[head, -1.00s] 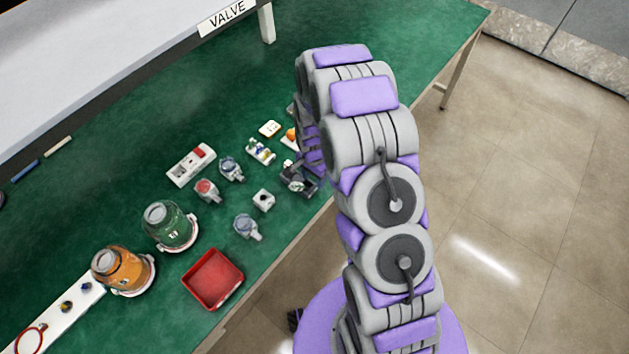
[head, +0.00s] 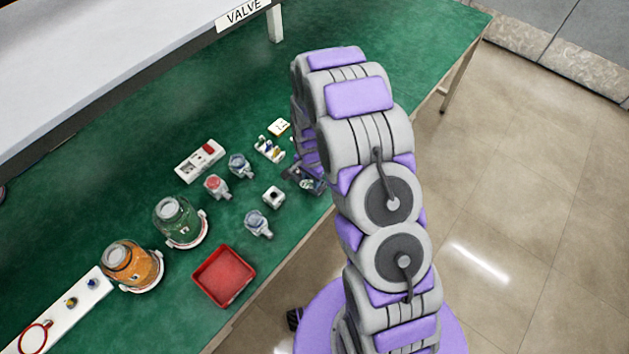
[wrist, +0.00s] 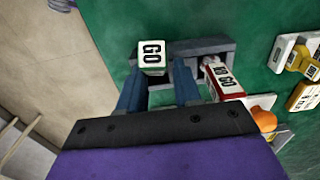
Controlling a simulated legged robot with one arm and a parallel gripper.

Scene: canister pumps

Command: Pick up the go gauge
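The go gauge (wrist: 153,56) is a small white and green block marked GO in the wrist view. It stands at a grey holder (wrist: 205,47), between the tips of my gripper's two blue fingers (wrist: 158,78). The fingers are apart, with a visible gap between the gauge and the right finger. Contact on the left side is unclear. The red and white NO GO gauge (wrist: 224,78) sits in the holder just right of the right finger. In the head view my gripper (head: 308,180) is low near the table's front edge, and my arm partly hides the area.
Yellow and white parts (wrist: 303,60) and an orange knob (wrist: 264,119) lie right of the gripper. In the head view a red tray (head: 224,275), two jars (head: 180,222) and several small pump parts (head: 257,223) stand left. The green table (head: 400,70) is clear at the far right.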

